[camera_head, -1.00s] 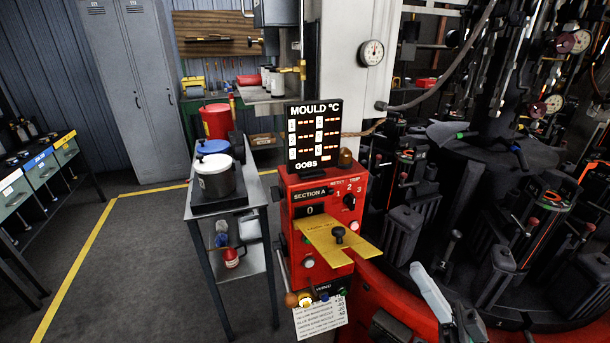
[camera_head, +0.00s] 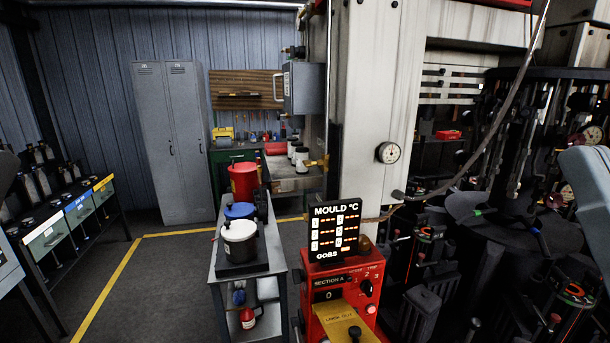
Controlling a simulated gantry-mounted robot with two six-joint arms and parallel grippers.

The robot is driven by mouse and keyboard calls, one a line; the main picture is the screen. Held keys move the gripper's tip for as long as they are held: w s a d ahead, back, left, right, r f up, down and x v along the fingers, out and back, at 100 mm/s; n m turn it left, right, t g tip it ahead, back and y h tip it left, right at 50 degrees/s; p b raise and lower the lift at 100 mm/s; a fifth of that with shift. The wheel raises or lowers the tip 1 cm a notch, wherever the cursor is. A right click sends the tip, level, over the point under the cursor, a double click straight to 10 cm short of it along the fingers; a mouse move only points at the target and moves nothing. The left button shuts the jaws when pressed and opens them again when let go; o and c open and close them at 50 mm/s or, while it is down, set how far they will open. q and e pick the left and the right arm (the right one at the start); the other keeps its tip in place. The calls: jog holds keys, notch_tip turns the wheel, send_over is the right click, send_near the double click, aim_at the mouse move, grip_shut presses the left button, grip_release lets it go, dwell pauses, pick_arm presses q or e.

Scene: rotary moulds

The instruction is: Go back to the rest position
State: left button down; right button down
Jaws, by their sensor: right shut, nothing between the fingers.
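A pale grey part of my right arm and gripper (camera_head: 588,190) shows at the right edge of the head view. It is cut off by the frame, and its fingertips cannot be made out. The right gripper is shut and empty, in front of the dark machine and well to the right of the red control box. No left gripper shows; only grey and dark pieces stand at the far left edge.
The red control box (camera_head: 342,303) with its mould temperature display (camera_head: 334,232) and yellow plate (camera_head: 347,322) stands at bottom centre. A cart (camera_head: 224,285) with pots is left of it. The moulding machine (camera_head: 480,270) fills the right. Open floor (camera_head: 150,290) lies left.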

notch_tip(320, 180, up, 33)
jog(key=p, duration=3)
jog(key=shift+w+f, duration=0.1)
jog(key=shift+f, duration=0.1)
jog(key=shift+d, duration=0.1)
